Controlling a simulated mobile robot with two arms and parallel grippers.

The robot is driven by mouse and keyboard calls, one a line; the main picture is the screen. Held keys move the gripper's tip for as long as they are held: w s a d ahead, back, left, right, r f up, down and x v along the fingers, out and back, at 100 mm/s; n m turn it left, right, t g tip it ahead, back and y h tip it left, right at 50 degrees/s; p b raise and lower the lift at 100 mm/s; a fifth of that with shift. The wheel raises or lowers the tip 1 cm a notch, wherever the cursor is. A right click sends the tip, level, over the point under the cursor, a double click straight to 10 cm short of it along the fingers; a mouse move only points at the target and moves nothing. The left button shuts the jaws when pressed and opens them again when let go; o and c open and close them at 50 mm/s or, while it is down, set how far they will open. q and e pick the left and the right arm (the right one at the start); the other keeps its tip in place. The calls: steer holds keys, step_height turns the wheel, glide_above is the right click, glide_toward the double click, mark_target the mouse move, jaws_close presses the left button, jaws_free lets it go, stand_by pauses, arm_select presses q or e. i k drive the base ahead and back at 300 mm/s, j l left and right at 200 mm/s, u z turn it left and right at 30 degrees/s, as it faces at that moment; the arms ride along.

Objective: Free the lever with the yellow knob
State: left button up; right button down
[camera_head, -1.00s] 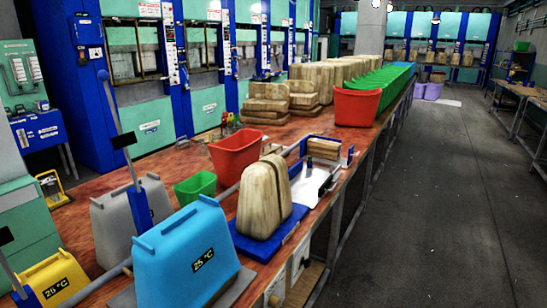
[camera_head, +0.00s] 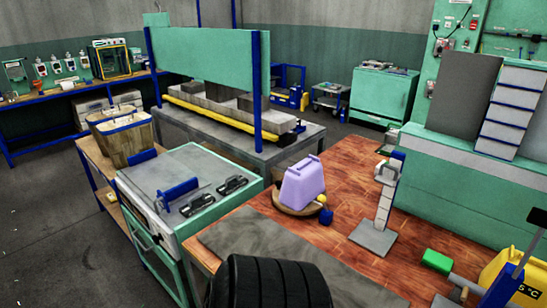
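A small yellow knob (camera_head: 321,199) shows at the right side of a purple, handled block (camera_head: 303,185) on the red-brown wooden tabletop. A small blue piece (camera_head: 326,216) sits just below the knob. The purple block stands on a round tan wooden base (camera_head: 285,207). The lever itself is too small to make out, and I cannot tell what holds it. Neither of my grippers is in view.
A black ribbed, rounded thing (camera_head: 267,284) fills the bottom middle. A grey stand (camera_head: 380,215) is right of the purple block. A green-topped piece (camera_head: 437,261), a yellow block (camera_head: 505,278) and a blue lever (camera_head: 503,289) are at lower right. Bare wood (camera_head: 345,180) lies between.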

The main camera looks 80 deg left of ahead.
mark_target(321, 198)
steer(key=u, duration=3.45)
